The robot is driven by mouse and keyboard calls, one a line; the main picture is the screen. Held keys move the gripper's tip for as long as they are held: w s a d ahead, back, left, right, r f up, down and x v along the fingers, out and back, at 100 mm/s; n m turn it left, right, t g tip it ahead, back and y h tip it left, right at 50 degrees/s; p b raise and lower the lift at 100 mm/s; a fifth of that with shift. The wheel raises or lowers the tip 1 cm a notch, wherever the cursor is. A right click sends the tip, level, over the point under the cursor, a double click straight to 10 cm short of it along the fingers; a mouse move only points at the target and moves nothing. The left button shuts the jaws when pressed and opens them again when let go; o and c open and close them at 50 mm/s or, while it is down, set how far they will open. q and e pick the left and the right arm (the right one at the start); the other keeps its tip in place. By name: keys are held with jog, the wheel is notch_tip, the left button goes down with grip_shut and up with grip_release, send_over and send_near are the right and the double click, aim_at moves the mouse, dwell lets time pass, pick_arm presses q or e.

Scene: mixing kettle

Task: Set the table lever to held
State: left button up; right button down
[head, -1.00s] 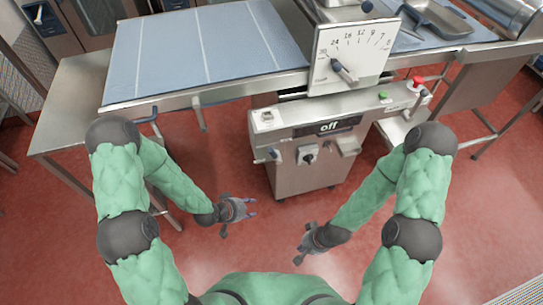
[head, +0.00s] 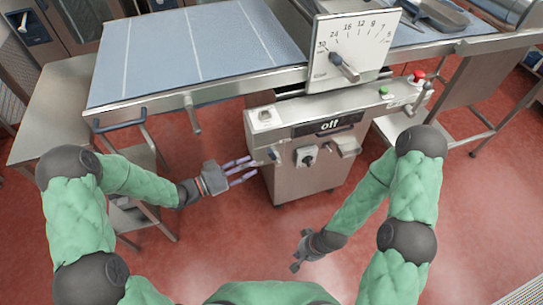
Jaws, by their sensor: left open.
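A grey lever (head: 193,113) hangs down from the front edge of the blue-topped table (head: 160,84). I cannot tell for sure that this is the table lever, as a short handle (head: 270,155) also sticks out at the machine's left side. My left gripper (head: 254,169) is open and empty, its fingers pointing right. In the picture it is just left of and below that short handle, and below and right of the hanging lever. Whether it touches the handle is unclear. My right gripper (head: 298,250) is low in front of the machine, fingers spread and empty.
The steel machine (head: 310,175) has a display reading "off" (head: 329,124), a knob (head: 307,156), a dial plate (head: 322,66) with a pointer, and a red button (head: 417,76). A side table (head: 60,105) stands at left. The red floor in front is clear.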

aim_at(272, 156)
pick_arm(q)
jog(key=b+x, duration=0.1)
jog(key=x, duration=0.8)
jog(key=shift+d+f+b, duration=0.1)
jog(key=shift+b, duration=0.3)
grip_shut()
